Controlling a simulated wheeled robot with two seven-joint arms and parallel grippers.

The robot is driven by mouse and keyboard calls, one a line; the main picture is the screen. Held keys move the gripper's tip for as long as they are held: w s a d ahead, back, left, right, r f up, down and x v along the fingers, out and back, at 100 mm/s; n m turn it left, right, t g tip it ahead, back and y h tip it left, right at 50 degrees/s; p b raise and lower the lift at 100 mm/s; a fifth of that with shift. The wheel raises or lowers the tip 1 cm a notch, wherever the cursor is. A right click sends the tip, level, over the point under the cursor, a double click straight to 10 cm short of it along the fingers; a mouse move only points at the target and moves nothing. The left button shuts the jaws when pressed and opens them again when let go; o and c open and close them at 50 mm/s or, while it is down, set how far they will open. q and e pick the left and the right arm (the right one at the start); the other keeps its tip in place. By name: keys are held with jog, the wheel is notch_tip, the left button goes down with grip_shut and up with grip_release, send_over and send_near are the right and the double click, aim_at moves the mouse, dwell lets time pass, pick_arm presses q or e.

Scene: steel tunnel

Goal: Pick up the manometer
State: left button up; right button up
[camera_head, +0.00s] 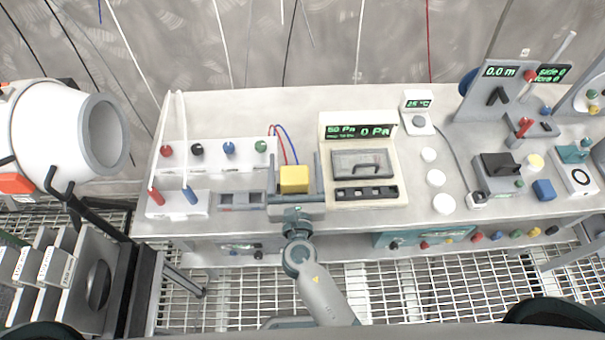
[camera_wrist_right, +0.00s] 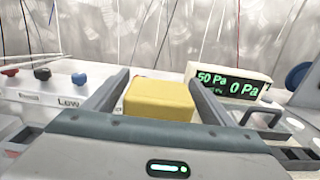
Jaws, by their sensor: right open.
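A yellow block (camera_head: 294,179), likely the manometer, sits on the bench with thin red and blue leads rising just behind it. It also shows in the wrist view (camera_wrist_right: 158,100). My right gripper (camera_head: 295,166) is open, with one finger on each side of the block and a narrow gap beside it. The fingers also show in the wrist view (camera_wrist_right: 158,76). The block's lower front is hidden by the gripper body. Just right stands a cream box (camera_head: 393,193) with a green "50 Pa / 0 Pa" display, also in the wrist view (camera_wrist_right: 226,84). My left gripper is not in view.
A "25 °C" display (camera_head: 418,104), white discs (camera_head: 438,178) and several instruments fill the right side. A white cylinder (camera_head: 70,128) stands left of the bench (camera_head: 290,98).

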jog(key=shift+a+r, duration=0.1)
jog(key=shift+a, duration=0.05)
jog(key=shift+w, duration=0.1)
jog(key=c, duration=1.3)
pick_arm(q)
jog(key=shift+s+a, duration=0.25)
pick_arm(e)
jog(key=shift+o, duration=0.2)
jog(key=shift+r, duration=0.1)
